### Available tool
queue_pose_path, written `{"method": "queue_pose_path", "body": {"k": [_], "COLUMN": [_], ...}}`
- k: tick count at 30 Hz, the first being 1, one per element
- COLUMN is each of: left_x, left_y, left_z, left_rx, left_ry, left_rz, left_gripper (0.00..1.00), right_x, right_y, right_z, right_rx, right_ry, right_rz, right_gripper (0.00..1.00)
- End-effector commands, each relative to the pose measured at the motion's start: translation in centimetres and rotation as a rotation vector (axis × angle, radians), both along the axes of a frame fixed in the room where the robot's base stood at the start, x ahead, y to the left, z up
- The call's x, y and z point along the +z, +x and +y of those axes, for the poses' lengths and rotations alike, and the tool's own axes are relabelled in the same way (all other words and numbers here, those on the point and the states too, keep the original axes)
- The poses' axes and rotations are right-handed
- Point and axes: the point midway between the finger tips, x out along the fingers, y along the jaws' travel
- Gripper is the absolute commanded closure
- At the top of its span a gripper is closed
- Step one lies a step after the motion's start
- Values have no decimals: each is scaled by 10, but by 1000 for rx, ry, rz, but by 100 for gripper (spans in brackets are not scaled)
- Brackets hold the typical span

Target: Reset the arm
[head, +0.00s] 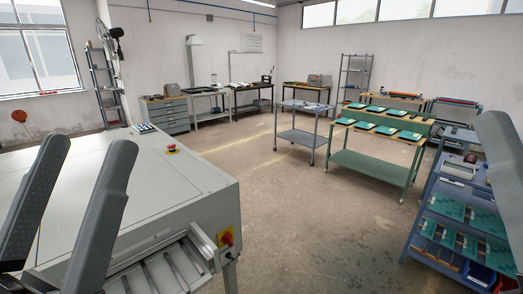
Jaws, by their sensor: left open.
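My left gripper (88,155) shows at the lower left as two dark grey fingers, spread well apart with nothing between them. It is in front of the large light-grey plate processor (150,165), whose flat top shows behind and between the fingers. At the right edge, a grey piece of my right gripper (498,145) is in view. The rest of it is cut off by the frame, so I cannot tell its opening.
A red emergency button (171,149) sits on the processor's top, and a red-yellow switch (226,237) on its end. A blue rack (430,215) with green plates stands at the right. A green cart (370,165) and grey cart (303,135) stand farther back. The middle floor is clear.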

Motion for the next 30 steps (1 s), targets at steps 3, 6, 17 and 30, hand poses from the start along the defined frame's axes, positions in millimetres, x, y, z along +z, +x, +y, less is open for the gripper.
{"method": "queue_pose_path", "body": {"k": [3, 6, 17, 30], "left_x": [63, 105, 276, 419], "left_y": [-24, -18, -17, -17], "left_z": [46, 41, 40, 40], "left_rx": [237, 216, 210, 208], "left_ry": [41, 42, 40, 40], "left_rz": [-5, 9, 11, 12], "left_gripper": [16, 16, 16, 16], "right_x": [30, 79, 250, 394], "right_y": [0, 0, 0, 0], "right_z": [0, 0, 0, 0], "right_rx": [0, 0, 0, 0], "right_ry": [0, 0, 0, 0], "right_rz": [2, 0, 0, 0], "right_gripper": [50, 50, 50, 50]}}
